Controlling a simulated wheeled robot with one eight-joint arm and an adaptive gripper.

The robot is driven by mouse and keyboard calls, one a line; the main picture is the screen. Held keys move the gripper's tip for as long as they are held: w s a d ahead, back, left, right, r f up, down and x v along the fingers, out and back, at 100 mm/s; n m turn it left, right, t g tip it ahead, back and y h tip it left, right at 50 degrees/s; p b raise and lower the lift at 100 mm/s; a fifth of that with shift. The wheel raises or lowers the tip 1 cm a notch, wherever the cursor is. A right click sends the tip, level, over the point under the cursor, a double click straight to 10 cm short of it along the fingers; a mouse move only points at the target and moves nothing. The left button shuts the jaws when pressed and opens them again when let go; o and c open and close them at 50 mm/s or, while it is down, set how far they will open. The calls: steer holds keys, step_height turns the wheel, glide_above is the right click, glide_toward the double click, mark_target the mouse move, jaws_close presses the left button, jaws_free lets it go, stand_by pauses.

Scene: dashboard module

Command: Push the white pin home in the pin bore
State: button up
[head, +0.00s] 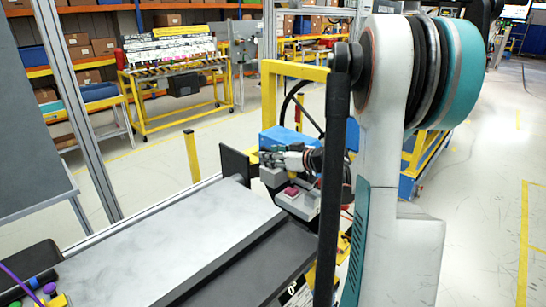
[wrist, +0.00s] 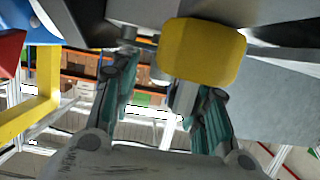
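My gripper (head: 283,160) is at the far end of the bench in the head view, close above the module there. In the wrist view my gripper (wrist: 168,85) has its two teal-padded fingers spread apart, with a clear gap between them. A yellow block (wrist: 202,50) lies beyond the fingertips. A pale grey cylinder (wrist: 184,98) sticks out below it, near the right finger; I cannot tell whether they touch. Another small grey cylinder (wrist: 128,36) is by the left fingertip. I cannot tell which, if either, is the white pin. The pin bore cannot be made out.
A blue box (head: 285,138) and a yellow frame (head: 270,95) stand behind my gripper. A grey block with a pink-red top (head: 291,191) is just below it. A flat grey panel (head: 180,235) covers the bench's left part. My arm hides much of the right side.

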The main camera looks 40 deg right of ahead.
steer(key=v, duration=1.2)
steer(key=shift+w+r, duration=0.1)
stand_by(0.4)
